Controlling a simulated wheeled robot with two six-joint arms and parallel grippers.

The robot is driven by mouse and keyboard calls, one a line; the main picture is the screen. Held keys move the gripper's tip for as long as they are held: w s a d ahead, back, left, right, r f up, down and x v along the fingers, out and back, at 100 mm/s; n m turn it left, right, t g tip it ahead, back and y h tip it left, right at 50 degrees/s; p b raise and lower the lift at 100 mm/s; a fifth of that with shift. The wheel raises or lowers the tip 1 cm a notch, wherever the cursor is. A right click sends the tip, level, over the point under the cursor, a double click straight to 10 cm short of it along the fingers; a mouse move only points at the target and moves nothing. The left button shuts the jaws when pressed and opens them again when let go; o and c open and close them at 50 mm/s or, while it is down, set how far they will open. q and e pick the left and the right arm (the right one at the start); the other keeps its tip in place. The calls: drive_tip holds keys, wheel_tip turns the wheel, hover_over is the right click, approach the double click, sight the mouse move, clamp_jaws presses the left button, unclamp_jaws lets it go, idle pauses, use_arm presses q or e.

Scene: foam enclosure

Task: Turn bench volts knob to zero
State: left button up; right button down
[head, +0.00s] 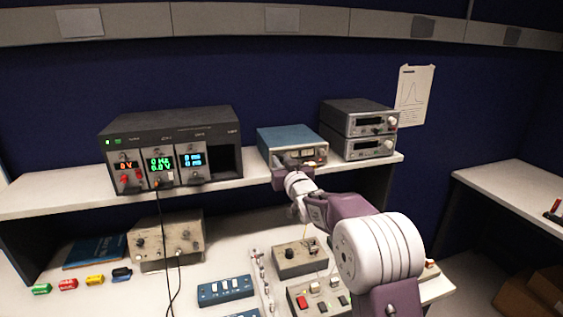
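A blue-topped bench instrument (290,138) with a light front panel stands on the shelf, between a large dark unit and two stacked grey units. My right arm reaches up from the lower right, and its gripper (284,166) is at the lower left of this instrument's front panel. The gripper and wrist cover that part of the panel, so a knob there is hidden. I cannot tell whether the fingers touch a knob or are open or shut. Small dials show on the panel's uncovered right part. My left gripper is not in view.
A dark modular unit (172,118) with lit displays stands left on the shelf (60,198). Two stacked grey units (368,148) stand right. A black cable hangs down to the bench. Below are a beige box (168,240), a grey knob box (298,258) and a blue switch strip (226,290).

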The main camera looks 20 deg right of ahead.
drive_tip(key=shift+f+n+b, duration=0.25)
drive_tip(key=shift+n+b, duration=0.45)
drive_tip(key=shift+b, duration=0.2)
drive_tip(key=n+b, duration=0.3)
drive_tip(key=shift+a+n+b, duration=0.15)
drive_tip(key=shift+n+b, duration=3.65)
drive_tip(key=shift+n, duration=3.1)
drive_tip(key=c, duration=1.2)
unclamp_jaws()
